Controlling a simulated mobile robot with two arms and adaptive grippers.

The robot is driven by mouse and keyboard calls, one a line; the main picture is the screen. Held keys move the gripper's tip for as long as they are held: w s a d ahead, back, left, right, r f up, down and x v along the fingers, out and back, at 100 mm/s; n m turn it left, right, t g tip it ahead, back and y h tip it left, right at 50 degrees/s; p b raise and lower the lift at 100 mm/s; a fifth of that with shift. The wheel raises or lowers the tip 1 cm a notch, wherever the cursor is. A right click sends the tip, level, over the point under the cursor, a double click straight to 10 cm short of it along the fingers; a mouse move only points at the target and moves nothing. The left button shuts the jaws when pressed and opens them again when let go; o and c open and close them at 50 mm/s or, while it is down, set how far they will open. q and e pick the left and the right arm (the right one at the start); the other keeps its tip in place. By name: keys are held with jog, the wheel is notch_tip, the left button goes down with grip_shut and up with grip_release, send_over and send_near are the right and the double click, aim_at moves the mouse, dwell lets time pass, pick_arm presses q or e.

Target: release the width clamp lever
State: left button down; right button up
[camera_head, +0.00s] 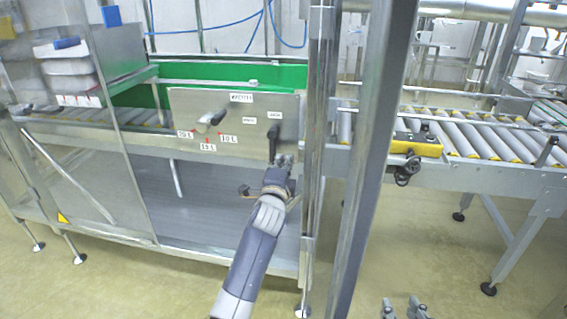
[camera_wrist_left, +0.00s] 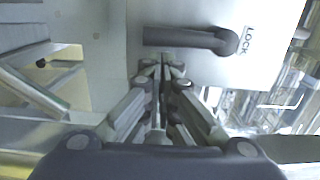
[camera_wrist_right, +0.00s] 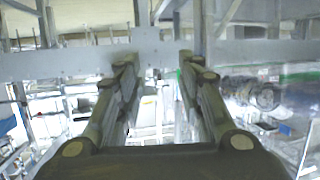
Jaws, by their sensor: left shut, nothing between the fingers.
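The black clamp lever (camera_head: 272,142) is on the right part of a metal panel (camera_head: 180,103). It hangs down from its pivot, below a small label. In the left wrist view the lever (camera_wrist_left: 185,38) lies across the top, with its pivot beside the word LOCK (camera_wrist_left: 247,40). My left gripper (camera_head: 284,160) is shut and empty, close to the lever's lower end. In the left wrist view its fingertips (camera_wrist_left: 165,68) are just beside the lever; I cannot tell whether they touch. My right gripper (camera_head: 403,307) is open and empty at the bottom, away from the panel.
Another handle (camera_head: 212,117) sits on the panel among red-marked size labels. A steel post (camera_head: 368,150) stands right of the lever, and a clear guard door (camera_head: 110,130) is at the left. A roller conveyor (camera_head: 470,135) runs at the right. The floor in front is free.

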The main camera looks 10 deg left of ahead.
jog(key=shift+f, duration=0.1)
